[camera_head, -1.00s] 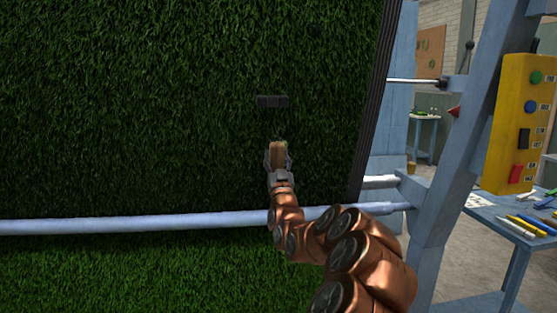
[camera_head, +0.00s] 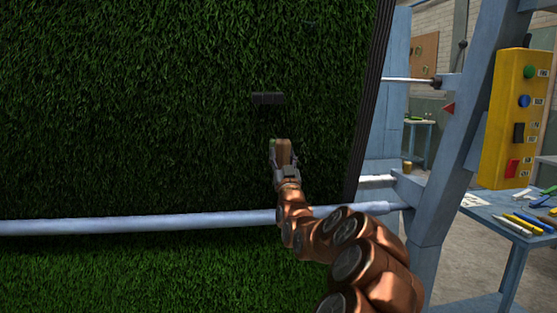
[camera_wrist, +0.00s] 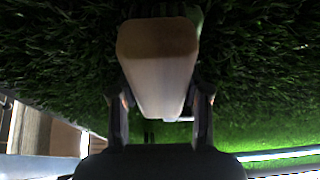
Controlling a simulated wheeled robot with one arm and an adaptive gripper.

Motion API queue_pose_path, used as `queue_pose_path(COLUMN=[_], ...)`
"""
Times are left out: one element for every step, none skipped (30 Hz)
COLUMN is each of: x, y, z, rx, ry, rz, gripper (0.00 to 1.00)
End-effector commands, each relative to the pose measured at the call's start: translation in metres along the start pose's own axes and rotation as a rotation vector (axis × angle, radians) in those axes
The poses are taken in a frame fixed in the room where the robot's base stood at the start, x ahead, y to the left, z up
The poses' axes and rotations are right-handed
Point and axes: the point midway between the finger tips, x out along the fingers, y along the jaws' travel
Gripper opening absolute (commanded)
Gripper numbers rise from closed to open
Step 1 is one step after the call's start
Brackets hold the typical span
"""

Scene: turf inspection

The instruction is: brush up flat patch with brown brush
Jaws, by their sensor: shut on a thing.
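My gripper (camera_head: 285,167) is shut on the brown brush (camera_head: 283,148), a wooden block held up against the turf. The brush also fills the middle of the wrist view (camera_wrist: 158,70), between the two dark fingers. The turf panel (camera_head: 150,120) stands upright as a tall green sheet. A small green bit shows at the left of the brush in the head view. I cannot tell a flat patch from the rest of the grass, and the brush's bristle side is hidden.
A dark block (camera_head: 268,98) sits on the turf just above the brush. A pale blue bar (camera_head: 130,224) crosses below.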

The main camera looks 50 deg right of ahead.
Motion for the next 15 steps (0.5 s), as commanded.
queue_pose_path(x=[0.000, 0.000, 0.000, 0.001, 0.001, 0.001, 0.001, 0.001, 0.000, 0.000, -0.002, -0.004, -0.006, -0.009, -0.012], y=[0.004, 0.005, 0.005, 0.005, 0.005, 0.005, 0.005, 0.005, 0.006, 0.006, 0.006, 0.006, 0.006, 0.006, 0.006], z=[0.000, 0.000, 0.000, 0.000, 0.000, 0.000, 0.000, 0.000, 0.000, 0.000, 0.000, 0.000, -0.001, -0.001, -0.001], rx=[-0.001, 0.000, 0.000, 0.000, 0.000, 0.000, 0.000, 0.000, 0.000, 0.000, 0.000, 0.000, 0.000, 0.000, 0.000], ry=[0.001, 0.000, 0.000, 0.000, 0.000, 0.000, 0.000, 0.000, 0.000, 0.000, 0.000, 0.001, 0.001, 0.002, 0.001], rz=[0.006, 0.006, 0.006, 0.006, 0.007, 0.007, 0.007, 0.007, 0.008, 0.008, 0.008, 0.009, 0.009, 0.009, 0.008], gripper=[0.11, 0.11, 0.11, 0.11, 0.11, 0.11, 0.11, 0.11, 0.11, 0.11, 0.11, 0.11, 0.11, 0.11, 0.11])
